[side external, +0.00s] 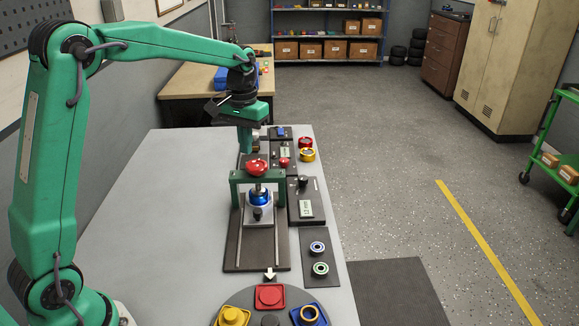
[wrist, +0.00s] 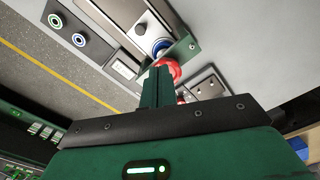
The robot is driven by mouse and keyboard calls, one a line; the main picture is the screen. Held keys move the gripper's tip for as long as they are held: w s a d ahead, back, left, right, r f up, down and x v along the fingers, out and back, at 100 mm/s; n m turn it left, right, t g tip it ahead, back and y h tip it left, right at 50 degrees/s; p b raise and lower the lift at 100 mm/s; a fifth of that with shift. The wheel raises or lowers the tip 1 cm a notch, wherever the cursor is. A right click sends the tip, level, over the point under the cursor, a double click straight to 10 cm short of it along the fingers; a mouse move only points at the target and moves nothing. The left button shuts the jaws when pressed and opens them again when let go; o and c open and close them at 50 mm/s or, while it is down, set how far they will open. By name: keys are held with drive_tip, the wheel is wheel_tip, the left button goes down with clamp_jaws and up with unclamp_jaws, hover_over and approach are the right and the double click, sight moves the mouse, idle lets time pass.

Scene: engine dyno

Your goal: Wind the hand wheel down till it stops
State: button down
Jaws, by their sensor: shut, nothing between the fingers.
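The red hand wheel (side external: 257,168) sits on top of a small green press frame (side external: 235,191). A blue round part (side external: 260,199) stands under the frame's crossbar. My gripper (side external: 245,150) points down just behind and above the wheel, its fingers shut and empty. In the wrist view the shut fingers (wrist: 157,70) cover part of the red wheel (wrist: 172,72), and the blue part (wrist: 160,46) shows beyond it. I cannot tell whether the fingertips touch the wheel.
A dark base with rails (side external: 232,255) runs forward from the press. Panels with a display (side external: 306,208) and ring buttons (side external: 319,269) lie to its right. Red and yellow round parts (side external: 307,154) stand behind right. A round tray holds coloured blocks (side external: 270,296) in front. The grey bench (side external: 160,220) is clear at left.

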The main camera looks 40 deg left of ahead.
wheel_tip(320, 180, down, 7)
idle(0.8)
drive_tip(key=shift+w+a, duration=0.1)
drive_tip(key=shift+w, duration=0.25)
idle(0.9)
drive_tip(key=shift+a, duration=0.2)
drive_tip(key=shift+s+d, duration=0.15)
drive_tip(key=shift+s, duration=0.3)
idle(0.5)
drive_tip(key=shift+r, duration=0.2)
drive_tip(key=shift+r, duration=2.85)
